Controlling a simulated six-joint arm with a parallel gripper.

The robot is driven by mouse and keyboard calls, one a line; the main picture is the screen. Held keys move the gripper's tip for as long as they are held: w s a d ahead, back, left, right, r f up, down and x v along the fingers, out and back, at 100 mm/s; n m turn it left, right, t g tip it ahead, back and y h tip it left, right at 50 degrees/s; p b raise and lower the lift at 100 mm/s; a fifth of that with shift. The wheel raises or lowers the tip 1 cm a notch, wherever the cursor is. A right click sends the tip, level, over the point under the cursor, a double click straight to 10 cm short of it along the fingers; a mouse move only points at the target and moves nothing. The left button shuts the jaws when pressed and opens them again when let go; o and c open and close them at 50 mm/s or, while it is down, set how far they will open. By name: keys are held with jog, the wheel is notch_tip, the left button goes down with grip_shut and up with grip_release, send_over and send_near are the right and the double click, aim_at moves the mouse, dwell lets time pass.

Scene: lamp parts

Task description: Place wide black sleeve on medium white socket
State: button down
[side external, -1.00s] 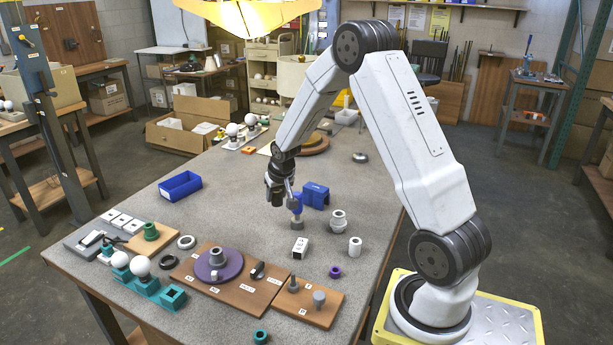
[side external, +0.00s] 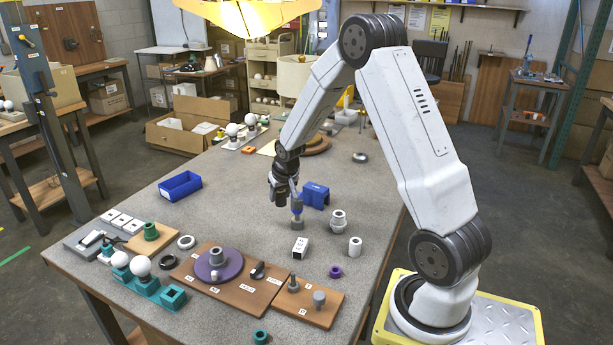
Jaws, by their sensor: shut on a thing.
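My gripper (side external: 284,197) points down above the middle of the table and is shut on a small dark piece that looks like the wide black sleeve (side external: 281,198). The fingers partly hide it, and its shape is hard to make out. Right beside the gripper, a blue-grey upright part (side external: 297,206) shows above a short grey cylinder (side external: 296,228) on the table. To the right stand a pale stepped socket (side external: 338,220) and a smaller pale hollow cylinder (side external: 355,247). I cannot tell for certain which is the medium white socket. The gripper is apart from both.
A blue block (side external: 316,195) stands close behind the gripper. Wooden boards with parts (side external: 262,285) fill the front. The table left of the gripper is clear around a blue bin (side external: 180,186).

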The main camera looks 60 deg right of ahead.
jog(key=s+d+r+m, duration=0.1)
jog(key=s+r, duration=0.2)
jog(key=s, duration=0.8)
jog(key=s+d+r+m, duration=0.1)
jog(key=s+r, duration=0.3)
jog(key=s, duration=0.8)
jog(key=shift+s+d+h, duration=0.2)
jog(key=shift+h, duration=0.1)
jog(key=w+d+f, duration=0.9)
jog(key=w, duration=0.1)
jog(key=shift+f, duration=0.2)
jog(key=shift+f, duration=0.1)
